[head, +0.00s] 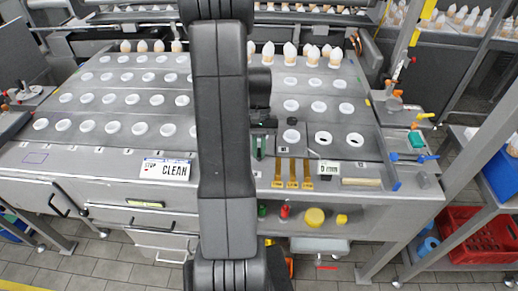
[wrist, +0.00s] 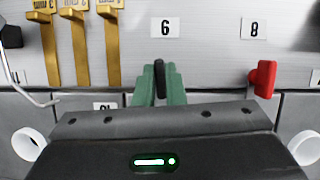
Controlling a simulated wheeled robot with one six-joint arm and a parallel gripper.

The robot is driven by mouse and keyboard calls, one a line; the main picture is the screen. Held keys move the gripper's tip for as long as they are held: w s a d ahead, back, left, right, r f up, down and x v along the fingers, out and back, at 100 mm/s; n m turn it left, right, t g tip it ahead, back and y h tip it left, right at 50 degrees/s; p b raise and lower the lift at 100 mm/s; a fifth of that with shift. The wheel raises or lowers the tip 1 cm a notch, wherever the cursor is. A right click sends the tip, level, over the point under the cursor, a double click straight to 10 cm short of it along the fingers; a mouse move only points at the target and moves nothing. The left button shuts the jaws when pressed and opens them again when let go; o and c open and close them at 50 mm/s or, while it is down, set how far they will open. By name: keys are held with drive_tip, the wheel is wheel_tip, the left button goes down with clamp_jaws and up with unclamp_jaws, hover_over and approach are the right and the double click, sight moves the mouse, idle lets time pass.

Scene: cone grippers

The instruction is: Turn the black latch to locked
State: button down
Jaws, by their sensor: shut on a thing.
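The black latch (wrist: 160,72) is a slim dark handle in the middle of the wrist view, standing upright in that picture below a white label marked 6 (wrist: 165,27). My gripper (wrist: 160,86) has green fingers, one on each side of the latch, shut on it. The lower part of the latch is hidden between the fingers. In the head view my gripper (head: 260,147) shows beside my arm at the worktop's front strip, and I cannot make out the latch there.
A red latch (wrist: 263,78) stands to the right, by a label marked 8 (wrist: 254,28). Several brass pieces (wrist: 79,45) lie at the left, near a thin metal hook (wrist: 28,92).

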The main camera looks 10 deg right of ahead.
drive_tip(key=c, duration=1.5)
unclamp_jaws()
drive_tip(key=b+v, duration=0.1)
drive_tip(key=v, duration=1.3)
drive_tip(key=shift+a+f, duration=0.1)
drive_tip(key=p+x, duration=0.1)
drive_tip(key=x, duration=1.3)
